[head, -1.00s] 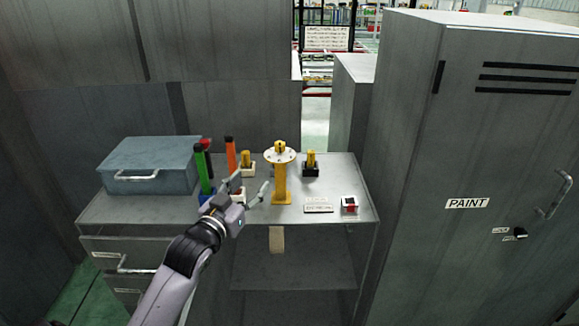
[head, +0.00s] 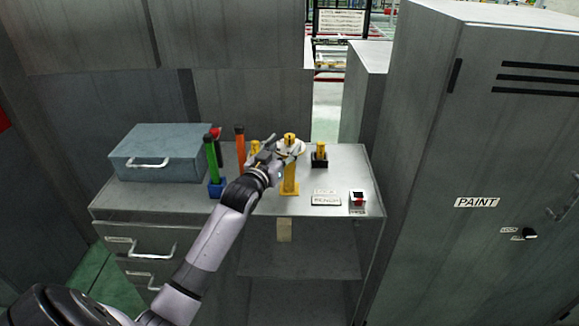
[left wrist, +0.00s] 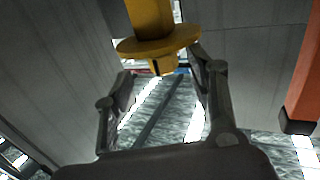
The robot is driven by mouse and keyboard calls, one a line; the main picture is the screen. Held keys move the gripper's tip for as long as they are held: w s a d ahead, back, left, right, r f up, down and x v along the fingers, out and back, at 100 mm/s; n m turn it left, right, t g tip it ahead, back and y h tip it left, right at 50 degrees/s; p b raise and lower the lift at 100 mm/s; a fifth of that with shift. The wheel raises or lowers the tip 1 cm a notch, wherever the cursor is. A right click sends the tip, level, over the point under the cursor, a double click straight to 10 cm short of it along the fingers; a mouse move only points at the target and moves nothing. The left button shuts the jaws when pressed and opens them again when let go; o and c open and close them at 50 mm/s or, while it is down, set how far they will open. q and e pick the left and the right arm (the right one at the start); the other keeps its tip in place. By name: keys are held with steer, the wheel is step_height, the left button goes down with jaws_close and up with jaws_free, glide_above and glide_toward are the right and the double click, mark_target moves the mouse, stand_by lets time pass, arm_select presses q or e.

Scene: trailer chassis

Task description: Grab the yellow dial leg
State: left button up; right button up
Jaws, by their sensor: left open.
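The yellow dial leg (head: 290,180) is an upright yellow post on the metal cabinet top, with a pale round disc and a yellow knob at its top. My left gripper (head: 285,147) is open at the height of the disc, overlapping it in the head view. In the left wrist view, which appears upside down, the yellow post and its round flange (left wrist: 160,46) lie toward the fingertips. The open fingers (left wrist: 160,72) stand to either side of the knob. I cannot tell whether they touch it. My right gripper is not in view.
Green (head: 212,160) and orange (head: 240,147) upright handles stand left of the post. A small yellow piece in a black base (head: 320,155) is to the right. A blue-grey box (head: 160,155) sits at left. A grey PAINT cabinet (head: 480,150) stands at right.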

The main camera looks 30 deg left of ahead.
mark_target(287, 139)
arm_select(q)
steer(key=w, duration=0.1)
steer(key=w+p, duration=0.1)
steer(key=w, duration=0.1)
steer(key=w+a, duration=0.1)
steer(key=shift+w+r+p, duration=0.15)
steer(key=shift+r+p, duration=0.15)
steer(key=shift+r, duration=0.1)
steer(key=shift+w, duration=0.35)
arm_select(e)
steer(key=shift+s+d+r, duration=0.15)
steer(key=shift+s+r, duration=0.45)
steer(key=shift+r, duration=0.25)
arm_select(q)
steer(key=shift+s, duration=0.1)
steer(key=c, duration=1.2)
jaws_close()
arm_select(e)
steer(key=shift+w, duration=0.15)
